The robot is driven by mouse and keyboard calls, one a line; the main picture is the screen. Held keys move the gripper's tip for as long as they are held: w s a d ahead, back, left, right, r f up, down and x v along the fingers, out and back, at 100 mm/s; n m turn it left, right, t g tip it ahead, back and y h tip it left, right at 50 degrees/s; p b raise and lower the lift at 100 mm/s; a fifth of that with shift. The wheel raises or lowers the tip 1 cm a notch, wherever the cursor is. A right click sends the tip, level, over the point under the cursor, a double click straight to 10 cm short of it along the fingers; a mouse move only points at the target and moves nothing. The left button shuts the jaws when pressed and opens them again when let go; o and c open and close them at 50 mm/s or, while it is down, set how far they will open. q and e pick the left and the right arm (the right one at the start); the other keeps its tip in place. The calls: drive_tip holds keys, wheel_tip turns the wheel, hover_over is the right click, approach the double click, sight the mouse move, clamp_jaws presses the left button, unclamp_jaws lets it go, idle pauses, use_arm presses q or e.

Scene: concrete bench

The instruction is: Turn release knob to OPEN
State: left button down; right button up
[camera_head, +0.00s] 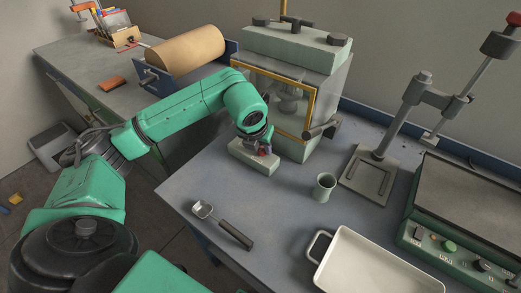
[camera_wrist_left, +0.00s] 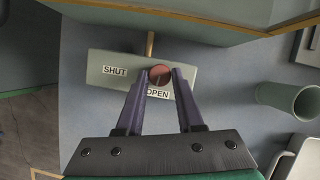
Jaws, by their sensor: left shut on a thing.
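The release knob (camera_wrist_left: 160,75) is a small reddish round knob on a pale green-grey box (camera_wrist_left: 100,58). The box carries a SHUT label (camera_wrist_left: 115,71) left of the knob and an OPEN label (camera_wrist_left: 158,94) just below it. My left gripper (camera_wrist_left: 159,77) is shut on the knob, one dark finger on either side. In the head view the box (camera_head: 250,163) lies on the bench in front of the glazed cabinet, with my left gripper (camera_head: 263,150) over it. I cannot tell which label the knob points to. My right gripper is not in view.
The cabinet (camera_head: 295,50) with a yellow-framed front stands directly behind the box. A grey-green cup (camera_head: 324,187) stands to its right. A metal scoop (camera_head: 222,224) and a white tray (camera_head: 375,265) lie nearer. A press stand (camera_head: 368,175) is further right. Bare bench (camera_head: 200,180) lies left.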

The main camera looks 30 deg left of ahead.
use_arm(q)
drive_tip(key=shift+w+n+y+b, duration=0.1)
drive_tip(key=shift+n+y+b, duration=0.2)
drive_tip(key=shift+n, duration=0.5)
drive_tip(key=shift+r, duration=0.1)
drive_tip(key=c, duration=0.5)
unclamp_jaws()
drive_tip(key=shift+c, duration=0.2)
drive_tip(key=v, duration=1.4)
drive_tip(key=shift+r, duration=0.25)
drive_tip(key=shift+d, duration=0.1)
